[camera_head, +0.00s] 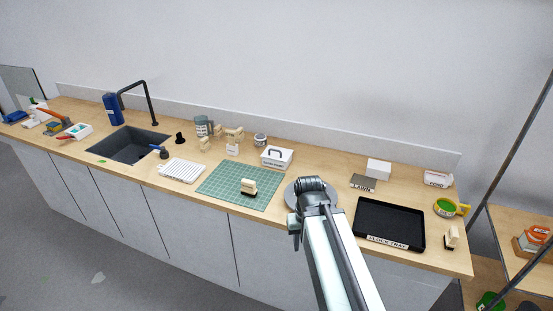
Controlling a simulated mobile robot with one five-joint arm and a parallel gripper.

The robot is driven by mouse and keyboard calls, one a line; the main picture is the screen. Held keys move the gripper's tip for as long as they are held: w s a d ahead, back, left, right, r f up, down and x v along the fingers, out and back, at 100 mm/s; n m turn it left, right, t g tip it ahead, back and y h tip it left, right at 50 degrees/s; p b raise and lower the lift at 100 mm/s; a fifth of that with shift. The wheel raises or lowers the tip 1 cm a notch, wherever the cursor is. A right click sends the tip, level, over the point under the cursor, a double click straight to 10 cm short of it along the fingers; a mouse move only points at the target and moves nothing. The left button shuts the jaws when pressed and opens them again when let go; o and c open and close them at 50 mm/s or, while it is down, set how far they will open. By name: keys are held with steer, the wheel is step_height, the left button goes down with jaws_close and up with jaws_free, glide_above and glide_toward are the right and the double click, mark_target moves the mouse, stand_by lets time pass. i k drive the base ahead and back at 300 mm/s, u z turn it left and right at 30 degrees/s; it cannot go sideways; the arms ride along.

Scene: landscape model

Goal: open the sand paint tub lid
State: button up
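No tub can be read as sand paint at this size.
A green cutting mat (222,193) carries a small pale block with a dark base (248,187). A black flock tray (390,223) lies right of my arm. The sink (128,145) is at left, and a yellow-green round item (446,207) sits at right.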

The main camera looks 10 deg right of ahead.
mark_target(272, 152)
steer(key=u, duration=0.55)
steer(key=i, duration=1.5)
steer(key=u, duration=0.8)
steer(key=k, duration=0.85)
steer(key=u, duration=0.2)
steer(key=i, duration=0.9)
steer(key=z, duration=0.1)
